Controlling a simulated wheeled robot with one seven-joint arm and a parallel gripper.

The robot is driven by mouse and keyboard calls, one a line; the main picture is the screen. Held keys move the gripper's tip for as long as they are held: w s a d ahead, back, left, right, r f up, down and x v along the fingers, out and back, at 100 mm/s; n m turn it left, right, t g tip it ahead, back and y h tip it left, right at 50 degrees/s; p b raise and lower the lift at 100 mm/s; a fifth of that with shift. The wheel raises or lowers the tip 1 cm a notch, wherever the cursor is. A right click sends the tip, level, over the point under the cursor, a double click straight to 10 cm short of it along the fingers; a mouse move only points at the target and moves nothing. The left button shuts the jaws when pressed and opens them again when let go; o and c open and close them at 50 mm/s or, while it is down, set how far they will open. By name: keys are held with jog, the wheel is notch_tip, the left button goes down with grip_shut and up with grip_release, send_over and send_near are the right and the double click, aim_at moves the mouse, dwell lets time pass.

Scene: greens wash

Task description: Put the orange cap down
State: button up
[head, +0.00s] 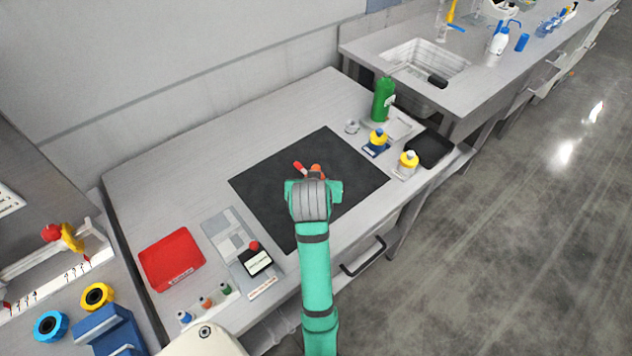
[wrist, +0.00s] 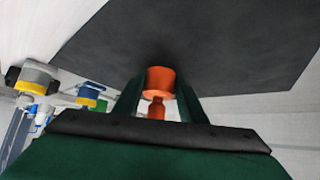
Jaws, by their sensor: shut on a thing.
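The orange cap (wrist: 160,80) is between the two fingers of my gripper (wrist: 158,100) in the wrist view. It has a wide round top part and a narrower part towards my palm. In the head view the orange cap (head: 316,169) shows just past my gripper (head: 315,178), over the black mat (head: 265,190). My gripper is shut on it. A dark shade lies on the mat beside the cap in the wrist view; I cannot tell whether the cap touches the mat.
A small red thing (head: 300,168) shows just left of the cap. Yellow-topped bottles (head: 408,162) and a green bottle (head: 383,100) stand right of the mat. A red tray (head: 171,260) and a grey board (head: 228,232) lie left. Much of the mat is bare.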

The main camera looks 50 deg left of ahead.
jog(key=shift+w+d+f, duration=0.1)
jog(key=shift+f, duration=0.25)
jog(key=o, duration=1.2)
jog(key=shift+f, duration=0.1)
jog(key=shift+f, duration=0.1)
jog(key=shift+s+a, duration=0.2)
jog(key=v, duration=0.4)
jog(key=w+r+v, duration=0.1)
jog(key=v, duration=0.7)
jog(key=shift+a+r, duration=0.15)
jog(key=shift+r, duration=0.25)
